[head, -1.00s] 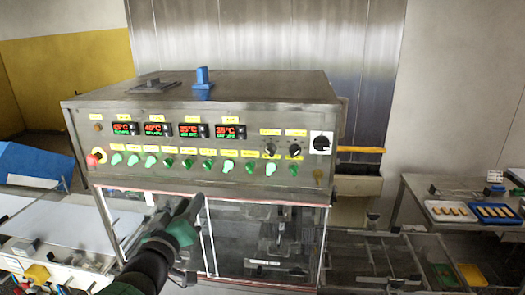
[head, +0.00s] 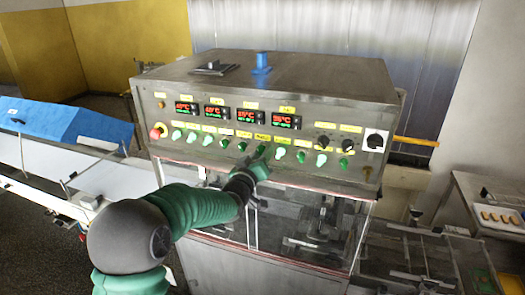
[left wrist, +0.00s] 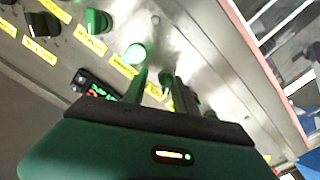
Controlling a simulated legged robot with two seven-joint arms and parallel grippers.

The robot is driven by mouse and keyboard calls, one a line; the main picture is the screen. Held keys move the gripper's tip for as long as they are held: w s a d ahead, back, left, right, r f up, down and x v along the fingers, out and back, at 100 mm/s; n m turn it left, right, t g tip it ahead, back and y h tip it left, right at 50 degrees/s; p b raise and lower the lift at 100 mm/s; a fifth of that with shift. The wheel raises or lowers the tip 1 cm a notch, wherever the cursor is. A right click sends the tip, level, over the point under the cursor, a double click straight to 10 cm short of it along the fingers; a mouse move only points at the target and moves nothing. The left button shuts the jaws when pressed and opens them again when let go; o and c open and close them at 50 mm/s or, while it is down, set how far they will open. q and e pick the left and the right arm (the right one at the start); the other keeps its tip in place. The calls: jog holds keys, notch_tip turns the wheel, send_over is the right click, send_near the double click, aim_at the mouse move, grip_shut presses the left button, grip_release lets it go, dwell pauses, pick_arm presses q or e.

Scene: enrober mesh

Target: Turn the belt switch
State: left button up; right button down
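The control panel (head: 290,157) of the steel machine carries a row of green switches, some lit bright and some dark. The labels are too small to read, so I cannot tell which is the belt switch. My left gripper (head: 262,158) is at the middle of this row, in front of the panel. In the left wrist view its two fingers (left wrist: 160,85) are apart, with a green switch (left wrist: 154,89) partly visible between them; contact is unclear. A lit green switch (left wrist: 135,54) and a dark green switch (left wrist: 97,20) are beside them. My right gripper is out of view.
A red emergency knob (head: 158,131) is at the panel's left end and a black rotary switch (head: 375,141) at its right. Temperature displays (head: 250,117) sit above the switches. Clear doors (head: 300,215) are below. A white conveyor (head: 90,172) lies left.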

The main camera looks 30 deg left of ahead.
pick_arm(q)
jog(key=shift+a+f, duration=0.1)
jog(key=shift+a, duration=0.45)
jog(key=shift+c, duration=0.2)
jog(key=shift+a+f, duration=0.15)
jog(key=shift+a, duration=0.35)
jog(key=c, duration=0.5)
grip_shut()
jog(key=shift+d, duration=0.5)
jog(key=shift+a+f+m+b, duration=0.1)
jog(key=shift+f+m+b, duration=0.05)
jog(key=shift+m+b, duration=3.2)
jog(key=shift+a+f+m+b, duration=0.1)
jog(key=shift+m+b, duration=2.45)
jog(key=shift+b, duration=1.55)
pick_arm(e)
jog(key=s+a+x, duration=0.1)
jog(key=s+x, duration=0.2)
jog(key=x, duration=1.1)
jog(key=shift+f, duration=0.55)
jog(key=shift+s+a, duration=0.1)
